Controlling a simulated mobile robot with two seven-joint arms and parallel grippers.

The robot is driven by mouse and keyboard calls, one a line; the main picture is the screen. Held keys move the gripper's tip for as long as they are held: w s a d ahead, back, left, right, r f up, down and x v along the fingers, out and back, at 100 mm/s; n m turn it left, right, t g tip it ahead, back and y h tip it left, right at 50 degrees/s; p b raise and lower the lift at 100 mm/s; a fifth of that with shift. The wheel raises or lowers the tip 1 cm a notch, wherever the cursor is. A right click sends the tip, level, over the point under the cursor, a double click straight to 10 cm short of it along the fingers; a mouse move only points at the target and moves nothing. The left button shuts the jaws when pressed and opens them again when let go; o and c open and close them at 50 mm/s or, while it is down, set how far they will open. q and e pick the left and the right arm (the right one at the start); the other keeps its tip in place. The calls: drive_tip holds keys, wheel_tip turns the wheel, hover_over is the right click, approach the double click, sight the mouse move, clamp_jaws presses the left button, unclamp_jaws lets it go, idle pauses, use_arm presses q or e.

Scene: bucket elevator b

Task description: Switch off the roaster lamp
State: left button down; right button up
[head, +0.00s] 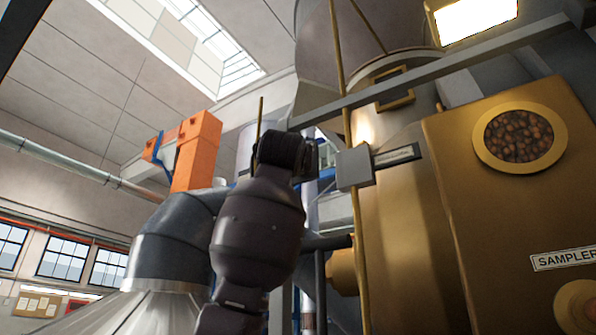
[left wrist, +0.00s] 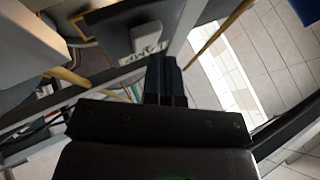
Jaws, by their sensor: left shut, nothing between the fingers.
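A lit lamp (head: 475,18) glows white in a brass-coloured frame at the top right of the head view. A small grey box (head: 355,168) sits on the machine, with a dark label plate (head: 397,155) beside it; its text is too small to read. A thin brass-coloured rod or cord (head: 346,95) runs down past the box. My left arm rises in the middle of the head view, its wrist just left of the grey box, and its fingers are hidden there. In the left wrist view my left gripper (left wrist: 165,82) is shut and empty. My right gripper is not in view.
The brass-coloured roaster body (head: 445,220) with a round bean window (head: 520,136) fills the right. A grey beam (head: 440,72) crosses above my left wrist. An orange housing (head: 196,150) and a large grey pipe (head: 172,243) stand left of my arm.

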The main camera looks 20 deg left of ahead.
use_arm(q)
drive_tip(key=shift+w, duration=0.25)
drive_tip(key=shift+w+d+f, duration=0.1)
drive_tip(key=shift+w, duration=0.3)
idle(0.8)
drive_tip(key=shift+s, duration=0.2)
drive_tip(key=shift+s+b, duration=0.5)
drive_tip(key=shift+s, duration=0.2)
drive_tip(key=shift+s+a+r+b, duration=0.2)
drive_tip(key=shift+s+b, duration=0.15)
drive_tip(key=shift+s, duration=0.45)
drive_tip(key=shift+s+a+r+b, duration=0.15)
drive_tip(key=shift+s+b, duration=0.25)
drive_tip(key=shift+s, duration=0.45)
drive_tip(key=shift+s+a+r+b, duration=0.1)
drive_tip(key=shift+s+r+b, duration=0.2)
drive_tip(key=shift+s, duration=0.5)
drive_tip(key=shift+f, duration=0.1)
